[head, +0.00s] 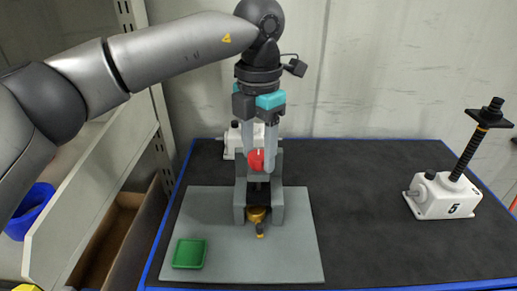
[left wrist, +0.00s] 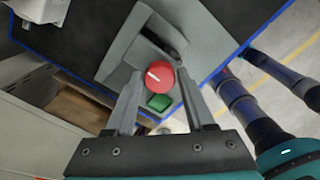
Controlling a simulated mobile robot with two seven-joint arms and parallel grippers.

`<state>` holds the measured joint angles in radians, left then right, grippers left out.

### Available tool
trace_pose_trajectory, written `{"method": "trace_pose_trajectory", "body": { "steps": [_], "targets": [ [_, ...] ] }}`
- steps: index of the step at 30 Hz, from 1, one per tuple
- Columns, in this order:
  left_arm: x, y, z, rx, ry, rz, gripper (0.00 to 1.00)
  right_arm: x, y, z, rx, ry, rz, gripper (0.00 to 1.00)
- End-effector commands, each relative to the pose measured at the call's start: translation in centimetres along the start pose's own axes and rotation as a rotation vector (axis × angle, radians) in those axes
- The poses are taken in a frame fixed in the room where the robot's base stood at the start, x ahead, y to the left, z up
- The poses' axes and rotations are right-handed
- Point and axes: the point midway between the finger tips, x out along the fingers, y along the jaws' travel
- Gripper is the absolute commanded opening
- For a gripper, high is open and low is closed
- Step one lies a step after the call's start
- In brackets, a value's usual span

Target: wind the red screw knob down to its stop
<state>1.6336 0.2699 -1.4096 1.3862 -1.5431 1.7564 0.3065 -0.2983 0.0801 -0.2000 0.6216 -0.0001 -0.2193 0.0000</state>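The red knob (head: 256,160) sits at the top of a grey frame (head: 278,205) on a light grey mat (head: 295,240). In the left wrist view the round red knob (left wrist: 156,75) shows a white pointer mark on its face. My left gripper (head: 259,157) reaches down from above with one finger on each side of the knob. In the left wrist view its fingertips (left wrist: 160,78) stand close to the knob's rim; I cannot tell whether they press on it. A brass-coloured part (head: 257,215) shows low in the frame's opening. My right gripper is not in view.
A green tray (head: 190,253) lies on the mat at front left. A white jack marked 5 (head: 445,197) with a black screw stands at the right; another white jack (head: 232,140) is behind the frame. A blue bin (head: 32,210) is at far left. The dark table between is clear.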

Motion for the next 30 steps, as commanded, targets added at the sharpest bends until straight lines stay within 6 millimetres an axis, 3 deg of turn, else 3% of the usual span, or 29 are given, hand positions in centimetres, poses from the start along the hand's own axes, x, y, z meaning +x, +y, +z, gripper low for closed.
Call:
{"method": "trace_pose_trajectory", "body": {
  "steps": [2,14,30],
  "targets": [
    [-0.03,0.01,0.00,0.000,0.000,0.000,0.44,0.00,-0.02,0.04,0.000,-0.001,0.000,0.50],
    [-0.05,0.00,0.01,0.000,0.000,0.000,0.00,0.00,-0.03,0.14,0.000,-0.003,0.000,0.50],
    [-0.06,0.00,0.02,0.113,0.000,0.000,0.00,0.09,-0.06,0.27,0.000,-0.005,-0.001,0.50]
  ]
}}
